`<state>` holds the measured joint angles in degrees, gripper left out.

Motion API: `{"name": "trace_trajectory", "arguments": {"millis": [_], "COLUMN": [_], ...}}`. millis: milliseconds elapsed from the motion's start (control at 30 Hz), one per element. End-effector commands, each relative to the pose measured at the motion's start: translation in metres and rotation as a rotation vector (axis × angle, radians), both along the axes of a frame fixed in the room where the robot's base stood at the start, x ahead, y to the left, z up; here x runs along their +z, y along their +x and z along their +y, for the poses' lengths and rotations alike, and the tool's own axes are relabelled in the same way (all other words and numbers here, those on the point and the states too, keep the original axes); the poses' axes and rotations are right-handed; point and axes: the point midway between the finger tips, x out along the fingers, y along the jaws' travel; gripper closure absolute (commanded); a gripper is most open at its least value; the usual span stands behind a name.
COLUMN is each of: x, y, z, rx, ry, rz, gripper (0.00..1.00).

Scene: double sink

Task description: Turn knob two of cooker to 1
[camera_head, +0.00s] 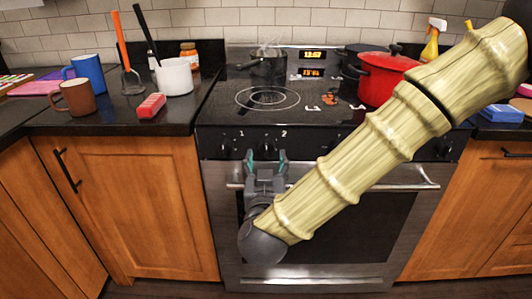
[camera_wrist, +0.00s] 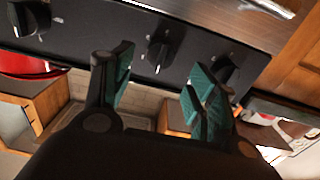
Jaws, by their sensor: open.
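The cooker (camera_head: 330,205) has a dark front panel with a row of black knobs. Knob two (camera_head: 266,152) is the second from the left, between my fingertips in the head view. It shows in the wrist view as the middle knob (camera_wrist: 160,47), with a white mark at its lower end in the picture. My gripper (camera_head: 266,156) is open and empty in front of the panel. In the wrist view its teal finger pads (camera_wrist: 162,82) stand apart, with the knob between and beyond them; I cannot tell if they touch it. Knob one (camera_head: 224,152) is just left. My arm hides part of the panel.
The oven door handle (camera_head: 232,186) runs below the knobs. A red pot (camera_head: 385,75) stands on the cooktop. Mugs (camera_head: 75,97), a white pot (camera_head: 174,78) and a red block (camera_head: 151,106) stand on the left counter. Another knob (camera_wrist: 225,70) is close to my right-hand finger in the wrist view.

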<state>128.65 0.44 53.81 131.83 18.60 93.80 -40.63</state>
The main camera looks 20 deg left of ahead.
Motion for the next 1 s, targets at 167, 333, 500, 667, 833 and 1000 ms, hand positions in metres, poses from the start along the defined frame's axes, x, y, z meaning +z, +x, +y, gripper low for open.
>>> {"name": "trace_trajectory", "arguments": {"millis": [167,333,500,667,833,1000], "x": [-0.001,-0.001,0.000,0.000,0.000,0.000], "y": [0.027,0.044,0.052,0.053,0.053,0.053], "z": [0.007,0.012,0.015,0.015,0.015,0.015], "rx": [-0.001,-0.001,0.001,0.002,0.001,0.001], "ry": [0.001,0.001,0.000,0.000,0.000,0.000], "rz": [0.000,0.000,0.000,0.000,0.001,0.000], "gripper": [0.42,0.42,0.42,0.42,0.49,0.80]}}
